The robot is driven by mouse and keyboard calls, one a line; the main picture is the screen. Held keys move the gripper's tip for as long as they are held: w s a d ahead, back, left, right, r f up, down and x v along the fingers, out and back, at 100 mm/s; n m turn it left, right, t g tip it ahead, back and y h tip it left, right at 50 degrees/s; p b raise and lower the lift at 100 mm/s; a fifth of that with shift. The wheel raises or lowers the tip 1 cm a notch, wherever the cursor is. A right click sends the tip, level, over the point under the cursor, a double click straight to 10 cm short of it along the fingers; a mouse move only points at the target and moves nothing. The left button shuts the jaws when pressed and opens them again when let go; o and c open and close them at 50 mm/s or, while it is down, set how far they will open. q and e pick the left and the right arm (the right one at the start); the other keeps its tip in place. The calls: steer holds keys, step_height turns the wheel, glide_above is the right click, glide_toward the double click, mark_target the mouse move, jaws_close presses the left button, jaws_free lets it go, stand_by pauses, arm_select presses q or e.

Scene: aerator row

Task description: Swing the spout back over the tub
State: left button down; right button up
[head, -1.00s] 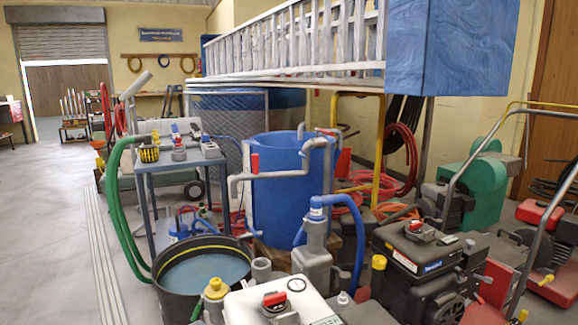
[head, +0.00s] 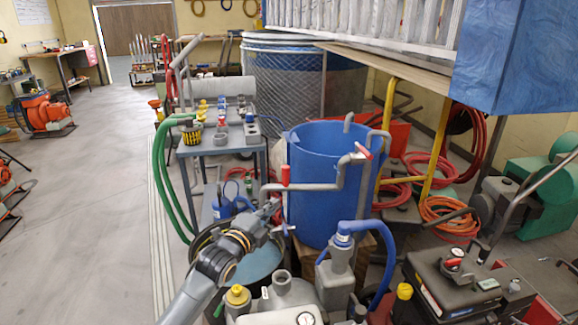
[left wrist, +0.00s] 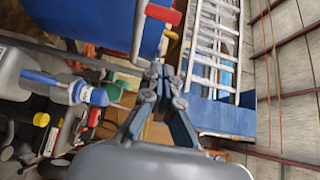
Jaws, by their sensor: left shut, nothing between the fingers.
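The spout is a bent grey pipe (head: 318,187) with a red handle (head: 285,175), in front of the blue barrel (head: 318,222). Its free end is at the left, close to my left gripper (head: 275,208) in the head view. The black tub (head: 197,243) of water stands below, partly hidden by my left arm. In the left wrist view my gripper (left wrist: 160,72) is shut and empty. The red handle (left wrist: 163,13) and a grey pipe (left wrist: 139,32) show just beyond the fingertips. I cannot tell whether the fingers touch the pipe. My right gripper is out of view.
A blue-grey bench (head: 222,148) with fittings and green hoses (head: 166,178) stands behind the tub. A pump with a blue hose (head: 378,265) and a black machine (head: 455,285) are at the front right. The left floor is mostly open.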

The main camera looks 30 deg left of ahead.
arm_select(q)
steer(key=b, duration=0.2)
glide_toward(284, 182)
steer(key=w+d+r, duration=0.2)
steer(key=w+d, duration=0.2)
steer(key=w, duration=0.1)
steer(key=shift+w+a+r, duration=0.1)
steer(key=shift+w+a, duration=0.5)
steer(key=shift+a, duration=0.05)
steer(key=shift+w+a, duration=0.4)
steer(key=shift+a, duration=0.05)
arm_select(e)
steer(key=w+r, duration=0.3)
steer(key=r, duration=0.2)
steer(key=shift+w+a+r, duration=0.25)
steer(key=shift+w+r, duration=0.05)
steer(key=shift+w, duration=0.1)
